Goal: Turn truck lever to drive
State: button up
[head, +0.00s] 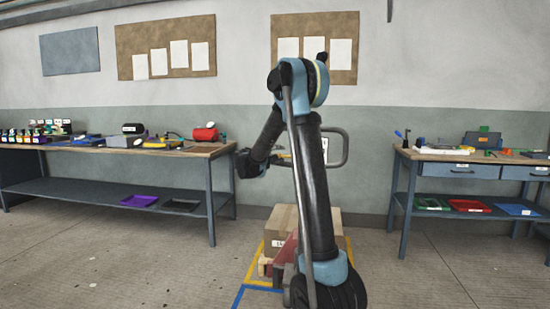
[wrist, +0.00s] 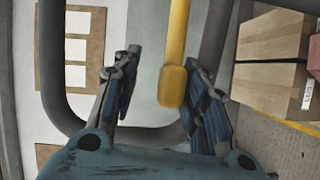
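The truck's grey looped handle (head: 345,150) stands behind my arm in the head view, and part of its dark tube also crosses the wrist view (wrist: 52,75). The yellow lever (wrist: 172,85) hangs down from the top of the wrist view, ending in a wider, rounded tip. My gripper (wrist: 163,60) is open, with one finger on each side of the lever. The lever tip lies nearer the right finger; whether it touches cannot be told. In the head view my gripper (head: 246,163) is small and dark, left of the handle, and its fingers cannot be made out.
Cardboard boxes (head: 284,224) sit low behind my arm, and also show at the right of the wrist view (wrist: 270,60). A cluttered workbench (head: 200,150) stands left, another (head: 430,154) right. Yellow and blue tape marks the floor. Open floor lies at front left.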

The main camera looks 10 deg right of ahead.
jog(key=v, duration=1.1)
jog(key=shift+s+a, duration=0.2)
jog(key=shift+a, duration=0.15)
jog(key=s+d+f+m+g+y, duration=0.2)
jog(key=s+d+f+g, duration=0.2)
jog(key=s+d, duration=0.55)
jog(key=s+d+f+m+g+y, duration=0.25)
jog(key=s+d+f, duration=0.3)
jog(key=s, duration=0.75)
jog(key=s+a+f+m+g+y, duration=0.1)
jog(key=s+f+y, duration=0.1)
jog(key=s+f, duration=0.3)
jog(key=s+a+f+m+g+y, duration=0.1)
jog(key=s+a+f+y, duration=0.1)
jog(key=s, duration=1)
jog(key=s+a+f+m+g+y, duration=0.1)
jog(key=s+a+f+g+y, duration=0.1)
jog(key=s+f, duration=0.5)
jog(key=shift+s+a+f+y, duration=0.2)
jog(key=shift+s+f+y, duration=0.1)
jog(key=shift+s+y, duration=0.5)
jog(key=shift+s+m, duration=0.15)
jog(key=shift+m, duration=0.1)
